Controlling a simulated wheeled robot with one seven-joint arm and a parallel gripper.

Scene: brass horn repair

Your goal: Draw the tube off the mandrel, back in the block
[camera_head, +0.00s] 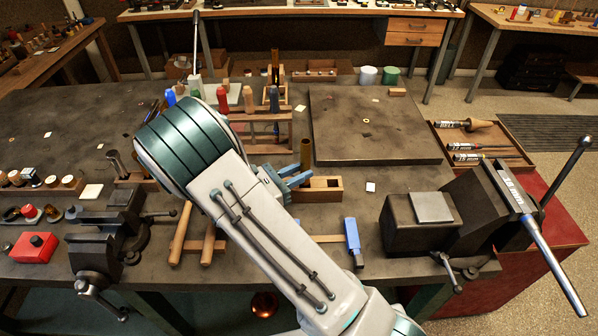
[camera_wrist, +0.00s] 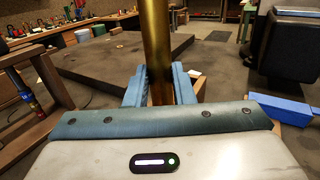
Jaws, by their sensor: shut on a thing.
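The brass tube (camera_head: 306,153) stands upright, and it rises between the blue fingers in the wrist view (camera_wrist: 157,45). My gripper (camera_head: 297,180) is shut on the tube low down, at the wooden block (camera_head: 325,190). The tube's lower end is hidden by my fingers, so I cannot tell how deep it sits in the block. A steel mandrel (camera_head: 552,263) with a white label is clamped in the vise (camera_head: 463,212) at the right, slanting down past the table edge. Its visible length is bare.
A flat dark plate (camera_head: 375,140) lies behind the block. A tool rack (camera_head: 262,118) stands behind my wrist. A tray (camera_head: 480,145) with labelled mandrels is at the right. A blue-handled tool (camera_head: 353,238) lies in front of the block. Another vise (camera_head: 100,235) is at the left.

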